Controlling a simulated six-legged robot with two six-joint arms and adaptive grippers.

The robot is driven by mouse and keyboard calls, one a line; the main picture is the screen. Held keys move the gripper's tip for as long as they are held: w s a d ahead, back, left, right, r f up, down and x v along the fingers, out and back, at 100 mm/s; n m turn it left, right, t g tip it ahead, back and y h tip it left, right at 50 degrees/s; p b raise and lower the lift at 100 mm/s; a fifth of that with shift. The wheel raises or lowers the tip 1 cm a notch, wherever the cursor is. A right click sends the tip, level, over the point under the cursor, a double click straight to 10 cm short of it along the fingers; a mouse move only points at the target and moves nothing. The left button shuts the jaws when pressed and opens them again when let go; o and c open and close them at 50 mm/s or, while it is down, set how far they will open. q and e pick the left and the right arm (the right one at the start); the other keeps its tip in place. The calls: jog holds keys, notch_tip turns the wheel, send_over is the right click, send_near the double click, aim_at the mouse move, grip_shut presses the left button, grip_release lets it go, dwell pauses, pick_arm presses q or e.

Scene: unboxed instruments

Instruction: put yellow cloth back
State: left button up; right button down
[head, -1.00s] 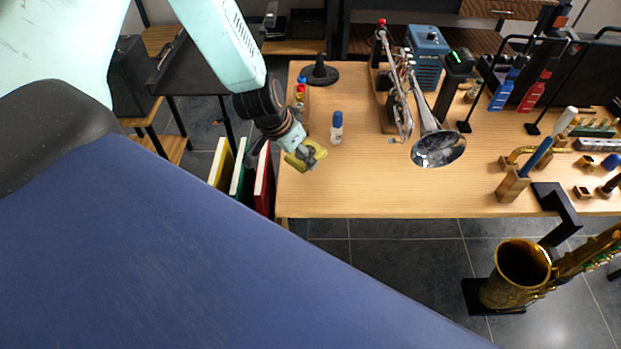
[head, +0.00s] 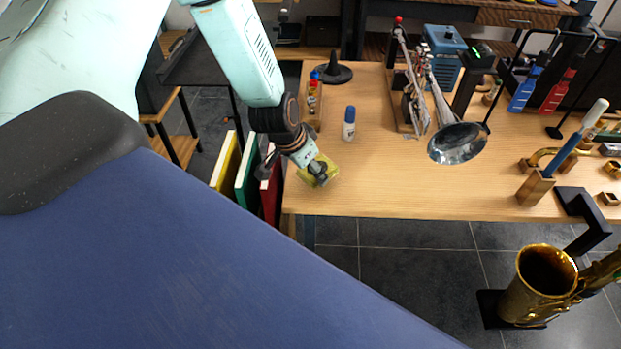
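The yellow cloth (head: 326,172) is at the left front part of the wooden table (head: 400,190). My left gripper (head: 319,172) reaches down from the upper left and is right at the cloth, with its fingers overlapping it. The fingers are small and dark against the cloth, so I cannot tell whether they are closed on it, or whether the cloth touches the tabletop. My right gripper is not in view.
A white bottle with a blue cap (head: 349,124) stands right of the cloth. A wooden rack with small bottles (head: 313,104) is behind it. Colored folders (head: 246,172) stand left of the table. A brass saxophone (head: 540,284) stands in front. The table's front middle is clear.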

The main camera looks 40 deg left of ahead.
aim_at(308, 174)
pick_arm(q)
jog(key=f, duration=0.1)
jog(key=f+b, duration=0.1)
jog(key=shift+w+a+f, duration=0.1)
jog(key=shift+a+f, duration=0.15)
jog(key=shift+f, duration=0.15)
jog(key=shift+w+f+b, duration=0.15)
jog(key=shift+f+b, duration=0.15)
jog(key=shift+b, duration=0.05)
jog(key=shift+w, duration=0.1)
jog(key=shift+c, duration=0.4)
jog(key=shift+s+d+r, duration=0.2)
jog(key=shift+r, duration=0.05)
jog(key=shift+a+f, duration=0.1)
jog(key=shift+f, duration=0.1)
jog(key=o, duration=0.7)
jog(key=shift+f, duration=0.1)
jog(key=shift+o, duration=0.8)
jog(key=shift+w, duration=0.1)
jog(key=shift+o, duration=1.2)
